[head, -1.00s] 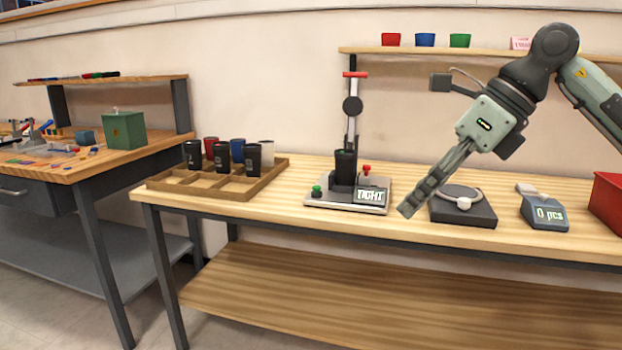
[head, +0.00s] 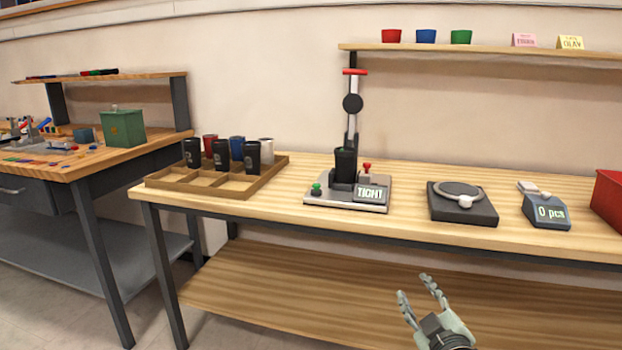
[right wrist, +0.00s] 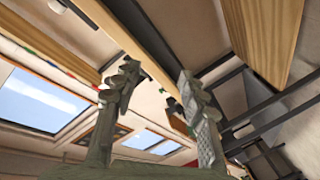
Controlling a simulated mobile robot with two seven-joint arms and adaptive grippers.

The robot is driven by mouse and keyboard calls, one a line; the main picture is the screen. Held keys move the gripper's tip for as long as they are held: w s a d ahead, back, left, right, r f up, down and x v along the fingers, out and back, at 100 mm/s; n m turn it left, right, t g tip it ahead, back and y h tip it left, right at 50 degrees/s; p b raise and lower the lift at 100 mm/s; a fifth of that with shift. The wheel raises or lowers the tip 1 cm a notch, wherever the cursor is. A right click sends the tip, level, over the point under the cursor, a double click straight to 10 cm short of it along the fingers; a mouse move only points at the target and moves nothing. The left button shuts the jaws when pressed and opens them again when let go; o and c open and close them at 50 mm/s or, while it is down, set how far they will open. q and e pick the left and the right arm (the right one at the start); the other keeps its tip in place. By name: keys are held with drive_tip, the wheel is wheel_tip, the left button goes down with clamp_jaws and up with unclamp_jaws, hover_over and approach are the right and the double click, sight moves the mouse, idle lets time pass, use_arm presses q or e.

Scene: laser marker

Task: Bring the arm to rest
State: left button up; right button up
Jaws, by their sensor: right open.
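My right gripper (head: 422,296) is low at the bottom of the head view, in front of the workbench (head: 300,228) and below its top edge. Its two fingers are spread and hold nothing. In the right wrist view the fingers (right wrist: 158,88) also stand apart with an empty gap between them. My left gripper is not in view.
On the bench stand a wooden tray (head: 170,187) with several cups, a press (head: 352,103) with a black cup (head: 345,164) and a "TIGHT" display, a dark round-topped device (head: 462,205), a counter reading "0 pcs" (head: 546,212) and a red bin (head: 608,200). A lower shelf (head: 300,290) runs underneath.

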drive_tip(key=s+d+f+m+g+h, duration=0.1)
drive_tip(key=s+d+f+m+g, duration=0.25)
drive_tip(key=s+f, duration=0.6)
drive_tip(key=s+d+f+m+g+h, duration=0.2)
drive_tip(key=s+f+g, duration=0.35)
drive_tip(key=f, duration=0.65)
drive_tip(key=s+f+m+g, duration=0.1)
drive_tip(key=s+f+g, duration=0.1)
drive_tip(key=s+f, duration=0.3)
drive_tip(key=s+f+g+y, duration=0.1)
drive_tip(key=s+f+g, duration=0.2)
drive_tip(key=s, duration=0.9)
wheel_tip(320, 180, down, 2)
drive_tip(key=shift+s+a+m, duration=0.3)
drive_tip(key=shift+s+m, duration=0.05)
